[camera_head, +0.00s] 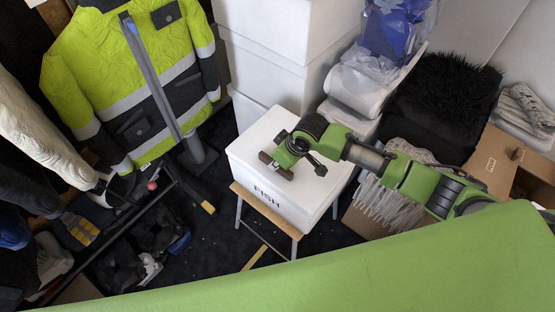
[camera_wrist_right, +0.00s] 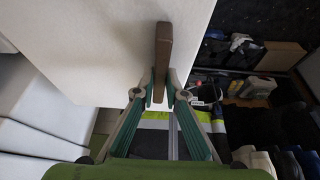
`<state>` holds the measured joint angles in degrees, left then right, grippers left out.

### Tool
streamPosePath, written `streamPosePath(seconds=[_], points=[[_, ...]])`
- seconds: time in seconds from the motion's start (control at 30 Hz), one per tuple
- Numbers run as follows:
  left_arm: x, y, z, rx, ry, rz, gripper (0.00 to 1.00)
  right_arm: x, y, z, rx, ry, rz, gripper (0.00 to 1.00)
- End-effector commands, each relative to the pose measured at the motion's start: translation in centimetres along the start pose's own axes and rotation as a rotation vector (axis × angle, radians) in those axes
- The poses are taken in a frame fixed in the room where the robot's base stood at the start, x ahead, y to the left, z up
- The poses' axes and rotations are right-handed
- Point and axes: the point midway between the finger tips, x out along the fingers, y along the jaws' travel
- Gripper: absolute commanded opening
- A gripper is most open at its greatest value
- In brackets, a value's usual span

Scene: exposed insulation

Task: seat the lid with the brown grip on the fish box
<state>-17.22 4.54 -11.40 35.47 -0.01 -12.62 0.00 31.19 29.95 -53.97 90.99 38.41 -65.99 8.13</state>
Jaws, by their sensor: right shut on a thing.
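The white fish box (camera_head: 300,214), marked FISH on its front, stands on a small wooden stool in the middle of the head view. A flat white lid (camera_head: 253,140) shows at the top of the box; I cannot make out a gap or how evenly it sits. My right gripper (camera_head: 282,164) is shut on the lid's brown grip (camera_head: 266,158). In the right wrist view, the two fingers (camera_wrist_right: 159,92) close on the brown grip (camera_wrist_right: 163,48), which stands out from the white lid (camera_wrist_right: 95,45). My left gripper is not in view.
Tall white boxes (camera_head: 275,45) stand right behind the fish box. A hi-vis jacket (camera_head: 130,75) hangs to the left, above a dark rack with gear. A black brush-like mass (camera_head: 440,95) and a cardboard box (camera_head: 500,160) lie to the right. The stool (camera_head: 294,234) has dark floor before it.

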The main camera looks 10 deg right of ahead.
Motion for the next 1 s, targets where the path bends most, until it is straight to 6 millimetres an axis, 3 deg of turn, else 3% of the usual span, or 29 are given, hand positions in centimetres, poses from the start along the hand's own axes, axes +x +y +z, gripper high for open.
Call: streamPosePath(seconds=[0.4, 0.43, 0.5, 0.87, 1.0], points=[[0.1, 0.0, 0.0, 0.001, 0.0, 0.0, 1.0, 0.3, 0.0, 0.1, 0.0, 0.0, 0.001, 0.0], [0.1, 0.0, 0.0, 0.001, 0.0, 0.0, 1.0, 0.3, 0.0, 0.1, 0.0, 0.0, 0.001, 0.17], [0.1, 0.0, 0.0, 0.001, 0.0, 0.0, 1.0, 0.3, 0.0, 0.1, 0.0, 0.0, 0.001, 0.31], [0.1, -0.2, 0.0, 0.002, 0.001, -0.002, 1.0, 0.2, 0.0, 0.2, 0.0, -0.001, 0.0, 0.31], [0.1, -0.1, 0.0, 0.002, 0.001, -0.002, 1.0, -1.1, 0.1, 0.1, 0.0, 0.0, 0.001, 0.31]])
